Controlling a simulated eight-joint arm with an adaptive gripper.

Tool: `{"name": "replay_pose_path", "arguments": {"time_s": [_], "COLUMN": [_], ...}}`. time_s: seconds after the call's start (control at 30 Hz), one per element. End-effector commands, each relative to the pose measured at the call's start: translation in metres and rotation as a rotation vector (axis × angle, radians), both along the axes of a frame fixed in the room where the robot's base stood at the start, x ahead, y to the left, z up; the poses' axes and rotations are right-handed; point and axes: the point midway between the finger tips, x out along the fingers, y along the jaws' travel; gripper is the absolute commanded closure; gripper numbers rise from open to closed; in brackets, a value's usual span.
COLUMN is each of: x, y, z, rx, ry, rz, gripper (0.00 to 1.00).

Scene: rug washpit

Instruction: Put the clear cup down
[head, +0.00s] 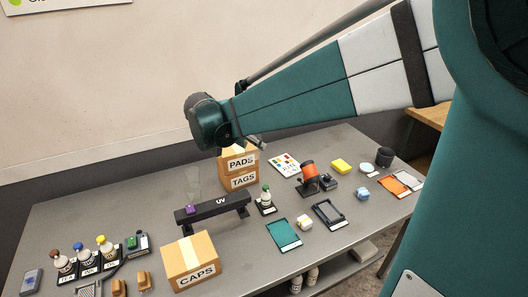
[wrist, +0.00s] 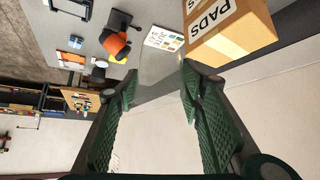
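My gripper (wrist: 158,82) is in the air above the back of the table. In the head view the gripper is mostly hidden behind my wrist, with a fingertip showing near the PADS box. A faint, see-through upright shape (head: 194,180), which may be the clear cup, shows behind the left part of the UV bar (head: 222,204). It is apart from my gripper. Its base is hard to make out.
The PADS box (head: 239,160) sits on the TAGS box (head: 240,180); the PADS box is close to my fingers in the wrist view (wrist: 228,30). A CAPS box (head: 190,262) stands in front. Several bottles and tools crowd the left. An orange-topped device (head: 308,172) stands to the right.

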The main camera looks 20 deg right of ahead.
Motion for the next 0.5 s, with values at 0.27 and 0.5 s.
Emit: {"name": "replay_pose_path", "arguments": {"time_s": [0.27, 0.5], "x": [0.051, 0.091], "y": [-0.051, -0.099], "z": [-0.001, -0.005], "rx": [-0.001, -0.002], "ry": [0.000, -0.001], "rz": [-0.034, -0.060], "gripper": [0.66, 0.66]}}
